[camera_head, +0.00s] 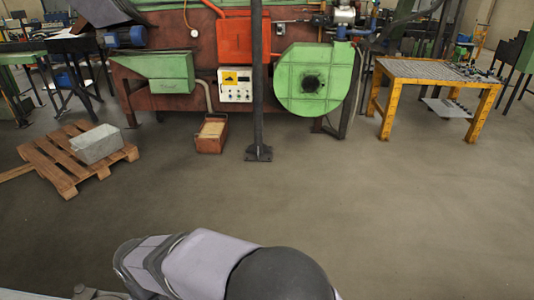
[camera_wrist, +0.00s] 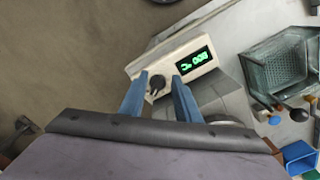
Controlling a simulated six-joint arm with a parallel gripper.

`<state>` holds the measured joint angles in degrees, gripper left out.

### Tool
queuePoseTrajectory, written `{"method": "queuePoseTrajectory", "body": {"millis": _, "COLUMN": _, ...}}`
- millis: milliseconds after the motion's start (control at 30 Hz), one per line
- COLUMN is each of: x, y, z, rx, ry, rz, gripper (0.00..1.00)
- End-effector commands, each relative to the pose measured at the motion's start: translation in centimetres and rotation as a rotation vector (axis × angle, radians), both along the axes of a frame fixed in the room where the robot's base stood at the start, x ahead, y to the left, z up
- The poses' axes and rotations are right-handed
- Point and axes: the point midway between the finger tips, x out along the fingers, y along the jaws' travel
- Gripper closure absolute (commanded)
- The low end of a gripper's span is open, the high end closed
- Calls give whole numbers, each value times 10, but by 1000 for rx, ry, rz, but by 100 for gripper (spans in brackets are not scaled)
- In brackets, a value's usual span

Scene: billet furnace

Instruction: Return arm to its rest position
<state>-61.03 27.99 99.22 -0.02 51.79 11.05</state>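My gripper (camera_wrist: 159,90) shows in the wrist view as two blue fingers spread apart, with nothing visibly held between them. The fingers point toward a pale box with a black knob and a green digital display (camera_wrist: 194,61). The knob shows between the fingertips; I cannot tell how far below them it is. In the head view my arm is folded low at the bottom edge, and the gripper itself is out of that view.
The wrist view shows a greenish see-through basket (camera_wrist: 283,68), several round-ended handles and a blue container (camera_wrist: 299,157) at right. In the head view, a pallet (camera_head: 45,160) with a grey bin (camera_head: 96,144), a dark post (camera_head: 257,100) and a yellow table (camera_head: 390,98) surround clear floor.

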Motion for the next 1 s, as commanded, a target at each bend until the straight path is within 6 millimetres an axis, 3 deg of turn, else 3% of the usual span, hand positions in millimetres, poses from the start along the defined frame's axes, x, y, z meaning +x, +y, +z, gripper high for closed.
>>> {"method": "queuePoseTrajectory", "body": {"millis": 133, "x": -24, "y": -50, "z": -28, "rx": -60, "ry": 35, "rz": 98, "gripper": 70}}
{"method": "queuePoseTrajectory", "body": {"millis": 267, "x": -26, "y": -112, "z": -37, "rx": -91, "ry": 63, "rz": 76, "gripper": 70}}
{"method": "queuePoseTrajectory", "body": {"millis": 400, "x": -24, "y": -194, "z": -37, "rx": -110, "ry": 95, "rz": -83, "gripper": 70}}
{"method": "queuePoseTrajectory", "body": {"millis": 600, "x": -28, "y": -282, "z": -28, "rx": -103, "ry": 118, "rz": -370, "gripper": 70}}
{"method": "queuePoseTrajectory", "body": {"millis": 800, "x": -9, "y": -333, "z": -10, "rx": -46, "ry": 64, "rz": -633, "gripper": 70}}
{"method": "queuePoseTrajectory", "body": {"millis": 1000, "x": 7, "y": -368, "z": 3, "rx": -13, "ry": 15, "rz": -807, "gripper": 70}}
